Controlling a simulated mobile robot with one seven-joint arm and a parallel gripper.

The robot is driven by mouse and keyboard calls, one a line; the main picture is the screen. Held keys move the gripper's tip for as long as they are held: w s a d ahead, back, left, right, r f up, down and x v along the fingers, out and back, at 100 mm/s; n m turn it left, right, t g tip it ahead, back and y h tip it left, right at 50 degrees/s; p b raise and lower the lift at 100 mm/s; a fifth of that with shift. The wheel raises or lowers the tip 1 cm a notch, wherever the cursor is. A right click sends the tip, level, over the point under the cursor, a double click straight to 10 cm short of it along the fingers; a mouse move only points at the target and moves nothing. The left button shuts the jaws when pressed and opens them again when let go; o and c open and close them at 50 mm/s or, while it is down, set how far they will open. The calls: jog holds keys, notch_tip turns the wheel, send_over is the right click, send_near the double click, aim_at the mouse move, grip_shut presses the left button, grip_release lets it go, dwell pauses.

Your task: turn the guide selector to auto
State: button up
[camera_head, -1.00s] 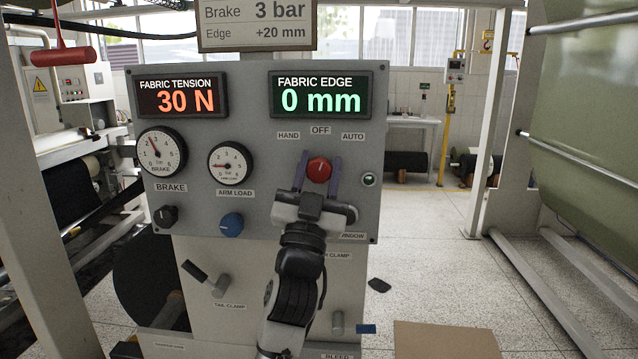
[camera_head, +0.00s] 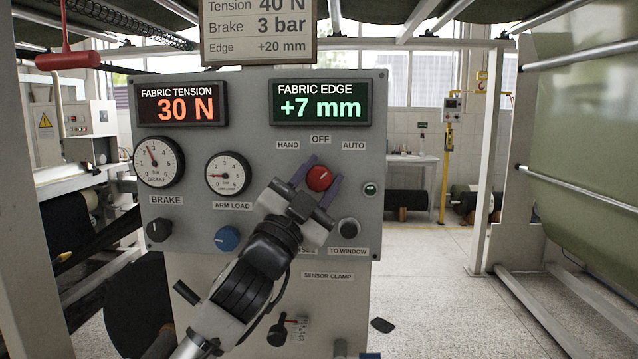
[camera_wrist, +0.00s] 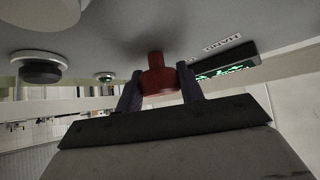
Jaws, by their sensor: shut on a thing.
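The guide selector is a red round knob (camera_head: 319,178) on the grey panel (camera_head: 285,150), below the labels HAND, OFF and AUTO (camera_head: 353,146). My gripper (camera_head: 326,172) is shut on it, one dark finger on each side, and is tilted toward the upper right. A small pale mark on the knob is too small to read surely, but seems to lean up and right. The wrist view shows the red knob (camera_wrist: 158,80) between both fingers. The fabric edge display (camera_head: 320,104) reads +7 mm.
A black knob (camera_head: 349,229) by TO WINDOW is close to the right of my gripper. A small green lamp (camera_head: 370,189) is at the panel's right edge. A blue knob (camera_head: 227,238) and a dark knob (camera_head: 159,229) are lower left. Open floor lies right of the panel.

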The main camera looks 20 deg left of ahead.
dwell(0.3)
jog(key=o, duration=1)
jog(key=b+v, duration=0.5)
jog(key=v, duration=0.8)
jog(key=shift+s+f+b, duration=0.15)
jog(key=shift+s+b, duration=0.15)
jog(key=shift+s, duration=0.05)
